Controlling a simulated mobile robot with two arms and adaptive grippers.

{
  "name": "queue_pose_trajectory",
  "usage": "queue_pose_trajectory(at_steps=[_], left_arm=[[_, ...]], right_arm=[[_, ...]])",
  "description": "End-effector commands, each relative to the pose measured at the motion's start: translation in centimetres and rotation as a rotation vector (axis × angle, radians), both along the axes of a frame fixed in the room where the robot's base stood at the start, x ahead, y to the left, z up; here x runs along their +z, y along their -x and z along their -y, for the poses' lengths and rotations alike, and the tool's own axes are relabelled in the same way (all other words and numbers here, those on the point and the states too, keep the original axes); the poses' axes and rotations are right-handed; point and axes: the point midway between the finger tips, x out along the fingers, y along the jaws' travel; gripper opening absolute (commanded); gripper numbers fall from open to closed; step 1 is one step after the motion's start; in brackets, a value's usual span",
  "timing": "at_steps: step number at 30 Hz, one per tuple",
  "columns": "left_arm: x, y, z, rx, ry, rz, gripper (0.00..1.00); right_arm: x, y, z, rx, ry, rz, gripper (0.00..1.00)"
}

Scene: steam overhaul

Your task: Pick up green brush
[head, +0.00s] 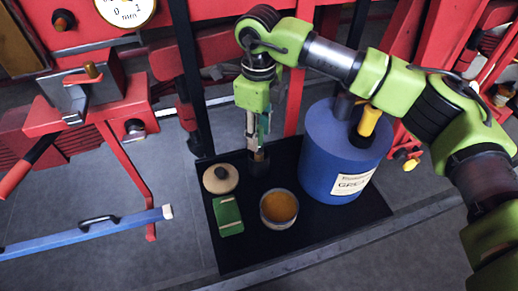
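My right gripper (257,145) points straight down over the back of a black tray (290,235). A narrow dark green piece (265,125) shows along its fingers, with a brown, blunt end (258,163) just below them. These look like the handle and bristles of the green brush, standing upright. The fingers overlap it, and I cannot tell whether they are closed on it. A flat green block with a pale band (228,215) lies at the tray's left. My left gripper is not in view.
A round tan lid (220,179) and an open tin of orange-brown paste (279,208) are on the tray. A large blue grease drum (340,155) stands at its right. Red machinery (90,110) and a blue bar (85,232) are at the left.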

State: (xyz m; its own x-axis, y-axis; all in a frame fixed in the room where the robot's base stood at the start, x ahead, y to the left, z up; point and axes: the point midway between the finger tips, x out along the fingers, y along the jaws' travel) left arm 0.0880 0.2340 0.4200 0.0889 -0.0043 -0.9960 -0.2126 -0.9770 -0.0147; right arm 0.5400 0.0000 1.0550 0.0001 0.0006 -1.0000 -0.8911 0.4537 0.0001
Motion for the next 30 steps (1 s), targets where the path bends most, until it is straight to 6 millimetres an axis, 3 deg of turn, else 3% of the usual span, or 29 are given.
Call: queue_pose_trajectory(at_steps=[4, 8, 22, 30], left_arm=[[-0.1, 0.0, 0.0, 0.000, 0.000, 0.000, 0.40], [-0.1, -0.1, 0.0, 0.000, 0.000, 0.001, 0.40], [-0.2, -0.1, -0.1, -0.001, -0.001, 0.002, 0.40], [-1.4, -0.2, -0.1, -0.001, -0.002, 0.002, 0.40]], right_arm=[[0.0, 0.0, 0.0, 0.000, 0.000, 0.000, 0.35], [0.0, 0.0, 0.0, 0.000, 0.000, 0.000, 0.01], [0.4, -0.1, 0.0, -0.001, -0.001, 0.000, 0.00], [3.8, -0.2, 0.0, -0.002, -0.001, 0.005, 0.00]])
